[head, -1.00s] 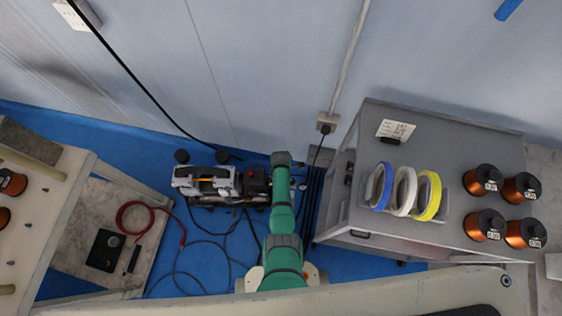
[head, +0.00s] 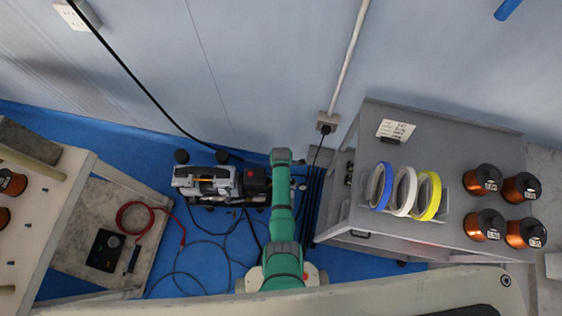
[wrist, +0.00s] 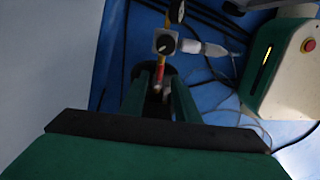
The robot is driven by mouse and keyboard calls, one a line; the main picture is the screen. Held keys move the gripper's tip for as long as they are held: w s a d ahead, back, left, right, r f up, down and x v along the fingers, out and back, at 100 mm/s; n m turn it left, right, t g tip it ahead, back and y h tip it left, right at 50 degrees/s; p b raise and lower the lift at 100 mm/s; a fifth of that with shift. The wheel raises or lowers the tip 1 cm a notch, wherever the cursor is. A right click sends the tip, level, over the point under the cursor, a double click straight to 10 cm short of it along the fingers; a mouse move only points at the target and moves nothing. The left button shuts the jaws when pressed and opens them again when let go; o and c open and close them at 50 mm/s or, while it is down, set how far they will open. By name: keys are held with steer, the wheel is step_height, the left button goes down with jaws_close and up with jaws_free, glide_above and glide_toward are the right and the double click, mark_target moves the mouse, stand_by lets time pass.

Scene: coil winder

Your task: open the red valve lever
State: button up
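The red valve lever (wrist: 160,75) shows in the wrist view as a short red and yellow bar below a round dark knob in a pale fitting (wrist: 165,43). My gripper (wrist: 160,90) has its two fingers apart, one to each side of the lever's lower end. I see a gap between the fingers and cannot tell whether either touches the lever. In the head view my green arm reaches down over the floor equipment, and its own links hide my fingers and the lever.
A pale machine with a red button (wrist: 308,45) stands right in the wrist view. A grey and black machine (head: 205,183) is left of my arm, and a grey cabinet (head: 345,228) is right. Cables lie across the blue floor (head: 215,235).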

step_height(320, 180, up, 8)
steer(key=shift+f, duration=0.25)
stand_by(0.5)
steer(key=s+a+r+m+t, duration=0.2)
steer(key=s+r+m+t, duration=0.15)
steer(key=s, duration=0.45)
steer(key=s+a+r+m+t, duration=0.1)
steer(key=s+r+m+t, duration=0.1)
steer(key=s+m+t, duration=0.4)
steer(key=s+r+m+t, duration=0.2)
steer(key=s+r, duration=0.2)
steer(key=r, duration=0.7)
steer(key=s+r+m+t, duration=0.2)
steer(key=s+r+m, duration=0.1)
steer(key=r, duration=0.8)
steer(key=s+r+m+t, duration=0.2)
steer(key=s+r, duration=0.3)
steer(key=r, duration=0.6)
steer(key=shift+s+a+r, duration=0.25)
steer(key=shift+s+a, duration=0.05)
steer(key=shift+m, duration=0.25)
